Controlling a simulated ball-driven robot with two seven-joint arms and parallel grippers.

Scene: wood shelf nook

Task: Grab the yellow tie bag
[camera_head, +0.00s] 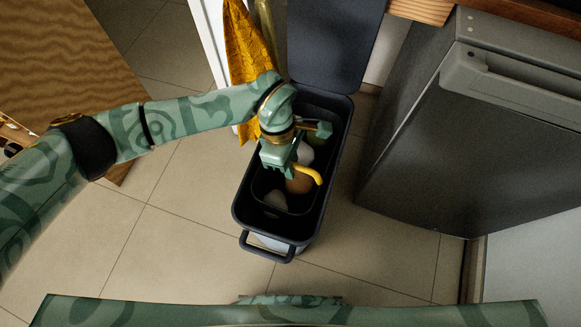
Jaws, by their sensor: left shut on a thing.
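A dark grey bin (243,205) with its lid up stands in the middle of the view. A curved yellow tie (309,173) of the bag shows inside the bin, beside my left gripper. My left gripper (297,166) reaches down into the bin's opening and is shut on the yellow tie bag. The gripper hides the place where it grips and most of the bag. My right gripper is out of view.
Pale and orange-brown items (299,184) lie in the bin. A yellow cloth (249,50) hangs behind it. A dark appliance (430,140) stands to the right, a wooden panel (70,60) to the left. Tiled floor (170,235) is clear in front.

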